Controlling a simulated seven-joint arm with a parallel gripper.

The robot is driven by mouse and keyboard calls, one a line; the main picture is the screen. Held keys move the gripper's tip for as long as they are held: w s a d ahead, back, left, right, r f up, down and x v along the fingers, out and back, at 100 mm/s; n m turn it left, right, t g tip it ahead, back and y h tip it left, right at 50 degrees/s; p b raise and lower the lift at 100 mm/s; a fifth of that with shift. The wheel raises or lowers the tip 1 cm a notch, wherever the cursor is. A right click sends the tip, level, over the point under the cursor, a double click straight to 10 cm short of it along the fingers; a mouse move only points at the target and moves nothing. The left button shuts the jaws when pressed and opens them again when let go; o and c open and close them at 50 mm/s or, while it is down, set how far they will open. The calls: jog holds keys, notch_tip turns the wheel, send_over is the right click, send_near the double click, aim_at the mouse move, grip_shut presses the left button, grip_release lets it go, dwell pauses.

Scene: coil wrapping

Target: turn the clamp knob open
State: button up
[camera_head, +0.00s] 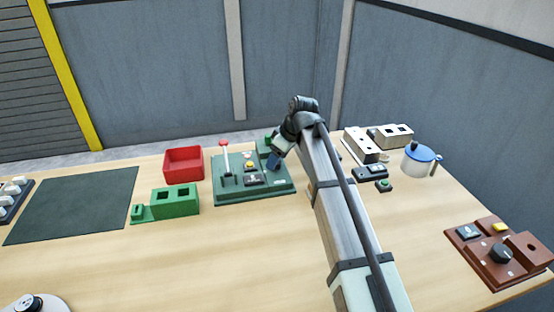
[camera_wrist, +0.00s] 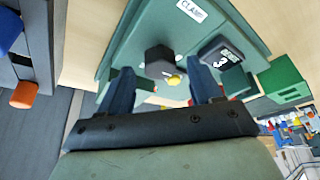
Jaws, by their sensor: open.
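The clamp knob (camera_wrist: 159,61) is dark and faceted with a pale pointer mark. In the wrist view it stands on a green panel (camera_wrist: 140,40), near a white "CLAMP" label (camera_wrist: 190,10). My gripper (camera_wrist: 161,72) is open. Its two bluish fingers reach toward the panel, one on each side of the knob in the picture; I cannot tell whether they touch it or how high they are above it. In the head view my gripper (camera_head: 275,160) is over the right part of the green panel (camera_head: 225,198), and the knob is hidden there.
The green panel also carries a red-topped lever (camera_head: 224,144), a yellow button (camera_head: 250,166) and a black switch (camera_head: 253,180). A red bin (camera_head: 183,163) and green block (camera_head: 176,202) are left. A kettle (camera_head: 418,160) and brown panel (camera_head: 480,268) are right.

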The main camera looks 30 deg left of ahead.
jog(key=shift+a+f, duration=0.2)
jog(key=shift+f, duration=0.3)
jog(key=shift+c, duration=0.2)
jog(key=c, duration=1)
